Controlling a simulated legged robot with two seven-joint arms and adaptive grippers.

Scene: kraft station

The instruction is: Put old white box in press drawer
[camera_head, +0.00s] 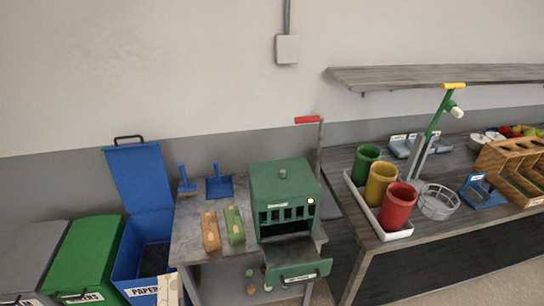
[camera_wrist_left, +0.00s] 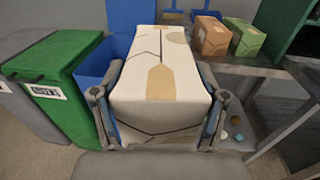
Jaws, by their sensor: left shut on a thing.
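The old white box (camera_wrist_left: 158,62) is large in the left wrist view, with tan tape and dark crack-like lines. My left gripper (camera_wrist_left: 160,105) is shut on it, one finger along each side. In the head view only a corner of the box (camera_head: 168,290) shows at the bottom edge, in front of the blue bin. The green press (camera_head: 283,182) stands on the grey table, right of the box. Its drawer (camera_head: 298,270) is pulled out at the front, and its inside is partly seen. My right gripper is in neither view.
A blue paper bin (camera_head: 140,190) with a raised lid and a green bin (camera_head: 88,258) stand at the left. A brown box (camera_head: 210,230) and a green box (camera_head: 235,225) lie beside the press. A red-handled lever (camera_head: 308,120) rises at the press's right.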

